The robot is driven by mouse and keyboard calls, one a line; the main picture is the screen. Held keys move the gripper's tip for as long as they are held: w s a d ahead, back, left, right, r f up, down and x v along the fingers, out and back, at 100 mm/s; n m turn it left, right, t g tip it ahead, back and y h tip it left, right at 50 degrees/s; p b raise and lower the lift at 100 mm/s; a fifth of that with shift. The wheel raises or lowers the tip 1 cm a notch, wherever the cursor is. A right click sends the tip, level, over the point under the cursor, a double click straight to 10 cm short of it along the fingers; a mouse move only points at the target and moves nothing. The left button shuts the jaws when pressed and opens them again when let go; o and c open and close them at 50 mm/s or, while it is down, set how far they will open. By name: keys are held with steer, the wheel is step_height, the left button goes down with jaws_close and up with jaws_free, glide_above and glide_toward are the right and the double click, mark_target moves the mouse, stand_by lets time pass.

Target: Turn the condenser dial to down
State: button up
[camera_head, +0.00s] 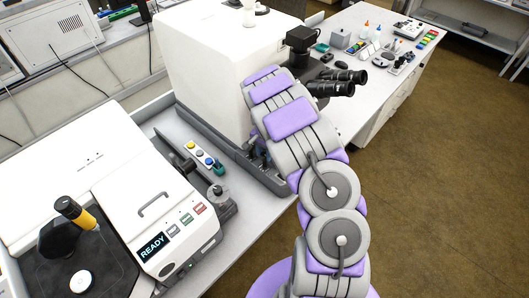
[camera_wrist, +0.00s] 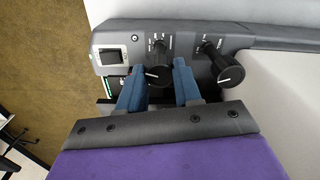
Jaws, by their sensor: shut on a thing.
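In the wrist view, my gripper (camera_wrist: 157,78) has two blue fingers, one on each side of a black dial (camera_wrist: 158,75) on a grey panel (camera_wrist: 135,32). They are closed on this dial, whose white mark points left. Small white labels sit above it, too small to read, so I cannot confirm from print that it is the condenser dial. A second black dial (camera_wrist: 228,70) with a long grip stands to the right, apart from the fingers. In the head view, my arm hides the panel, the dials and most of the gripper at the base of the white microscope (camera_head: 215,65).
In the head view, black eyepieces (camera_head: 338,82) stand close to my arm. A white instrument with a READY display (camera_head: 152,246) is at lower left. The brown floor (camera_head: 440,200) at right is clear.

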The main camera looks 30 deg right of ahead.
steer(key=shift+n, duration=0.4)
steer(key=shift+n+p, duration=0.35)
steer(key=shift+n, duration=0.55)
steer(key=shift+n+p, duration=0.4)
steer(key=shift+n, duration=1.3)
steer(key=o, duration=1)
steer(key=shift+o, duration=0.2)
steer(key=shift+r, duration=0.1)
